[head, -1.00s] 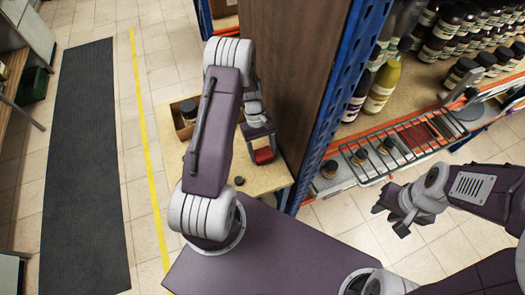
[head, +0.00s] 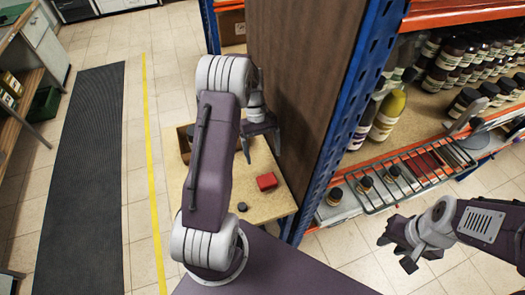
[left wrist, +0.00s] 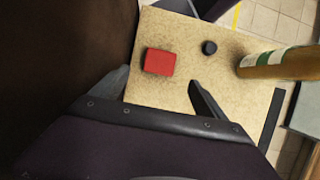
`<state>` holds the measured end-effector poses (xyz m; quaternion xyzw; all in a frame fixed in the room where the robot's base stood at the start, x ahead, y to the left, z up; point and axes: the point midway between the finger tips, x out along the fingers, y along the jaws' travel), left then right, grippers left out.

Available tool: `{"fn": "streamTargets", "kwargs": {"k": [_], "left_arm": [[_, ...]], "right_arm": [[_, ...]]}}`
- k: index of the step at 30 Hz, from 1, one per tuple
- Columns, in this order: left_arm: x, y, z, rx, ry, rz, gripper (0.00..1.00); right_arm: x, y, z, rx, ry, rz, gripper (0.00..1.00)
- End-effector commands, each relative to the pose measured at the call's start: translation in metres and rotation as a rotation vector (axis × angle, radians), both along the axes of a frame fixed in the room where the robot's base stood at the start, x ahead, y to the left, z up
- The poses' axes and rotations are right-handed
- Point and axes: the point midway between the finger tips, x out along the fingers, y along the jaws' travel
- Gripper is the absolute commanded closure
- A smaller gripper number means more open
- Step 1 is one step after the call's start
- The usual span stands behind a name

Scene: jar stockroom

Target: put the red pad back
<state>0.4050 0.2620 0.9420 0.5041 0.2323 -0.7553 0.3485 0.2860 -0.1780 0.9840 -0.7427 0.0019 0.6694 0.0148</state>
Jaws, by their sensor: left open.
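The red pad (head: 266,181) lies flat on a small wooden tabletop (head: 262,207), near its right side by the brown panel. It also shows in the left wrist view (left wrist: 160,62), just beyond and between the two fingertips. My left gripper (head: 262,156) is open and empty, apart from the pad; it also shows in the left wrist view (left wrist: 160,82). My right gripper (head: 397,251) hangs over the floor at the right, with its fingers apart and nothing between them. A wire rack (head: 372,196) on the shelf front holds dark red and grey flat pieces.
A small black disc (head: 242,207) lies on the tabletop near the pad. A blue upright (head: 352,110) and brown panel (head: 298,85) separate the tabletop from the jar shelves. An open box (head: 185,140) sits behind my arm.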

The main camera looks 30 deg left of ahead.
Motion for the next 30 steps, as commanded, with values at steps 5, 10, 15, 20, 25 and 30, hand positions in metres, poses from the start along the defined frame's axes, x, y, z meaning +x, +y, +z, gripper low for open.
{"fn": "streamTargets", "kwargs": {"k": [5,10,15,20,25,30], "left_arm": [[0.002,0.003,0.009,0.0,0.0,0.001,0.16],[-0.007,-0.012,0.019,0.032,-0.053,-0.091,0.16],[-0.047,-0.05,0.037,0.119,-0.23,-0.394,0.16],[-0.095,-0.075,0.043,0.181,-0.397,-0.689,0.16],[-0.118,-0.084,0.043,0.203,-0.471,-0.819,0.16],[-0.119,-0.084,0.042,0.204,-0.473,-0.824,0.16]], "right_arm": [[0.0,0.0,0.0,0.0,0.0,0.0,0.68],[0.0,0.0,0.0,0.0,0.0,0.0,0.68],[0.0,0.0,0.0,0.0,0.0,0.0,0.68],[0.0,0.0,0.0,0.0,0.0,0.0,0.68],[0.0,0.0,0.0,0.0,0.0,0.0,0.68],[0.0,0.0,0.0,0.0,0.0,0.0,0.68]]}}
